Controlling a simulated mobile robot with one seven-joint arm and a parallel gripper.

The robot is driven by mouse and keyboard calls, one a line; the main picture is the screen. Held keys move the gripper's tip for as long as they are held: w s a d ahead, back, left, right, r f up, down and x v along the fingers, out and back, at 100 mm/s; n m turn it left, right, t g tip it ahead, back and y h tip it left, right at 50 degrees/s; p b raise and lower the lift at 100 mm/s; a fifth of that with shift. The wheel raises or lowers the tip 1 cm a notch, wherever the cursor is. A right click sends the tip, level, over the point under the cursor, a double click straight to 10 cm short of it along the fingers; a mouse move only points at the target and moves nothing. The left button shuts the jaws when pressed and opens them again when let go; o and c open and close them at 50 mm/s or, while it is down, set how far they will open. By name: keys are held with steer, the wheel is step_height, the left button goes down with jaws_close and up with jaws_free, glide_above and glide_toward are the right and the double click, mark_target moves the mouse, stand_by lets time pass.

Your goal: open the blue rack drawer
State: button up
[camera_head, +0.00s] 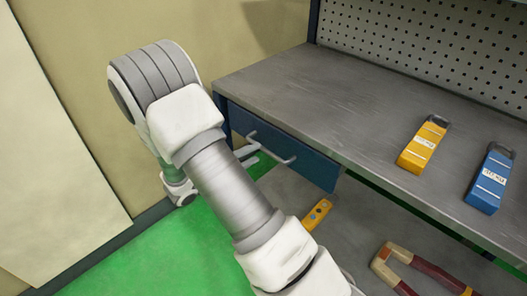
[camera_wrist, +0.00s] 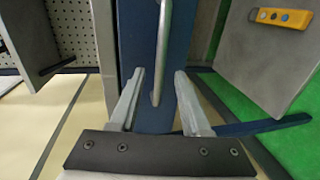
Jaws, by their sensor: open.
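The blue rack drawer (camera_head: 310,168) sits under the left end of the grey workbench and looks closed. Its pale bar handle (camera_head: 276,150) runs along its front. In the wrist view the blue drawer front (camera_wrist: 148,118) stands upright in the middle, with the handle (camera_wrist: 163,45) running down it. My gripper (camera_wrist: 160,75) is open, with one finger on each side of the handle's lower end. Gaps show between the bar and both fingers, and I cannot tell any contact. In the head view, my arm hides most of the gripper; pale finger parts show just left of the handle.
The workbench top (camera_head: 300,85) carries a yellow box (camera_head: 422,146) and a blue box (camera_head: 490,181). Below, a yellow part (camera_head: 317,214) and a red-handled tool (camera_head: 430,275) lie on a grey lower surface. Green floor (camera_head: 150,262) is clear at left, beside a beige wall.

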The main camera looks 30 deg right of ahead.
mark_target(262, 149)
steer(key=x, duration=0.5)
steer(key=shift+d+b, duration=0.1)
steer(key=shift+b, duration=0.2)
jaws_close()
steer(key=shift+r, duration=0.1)
stand_by(1.0)
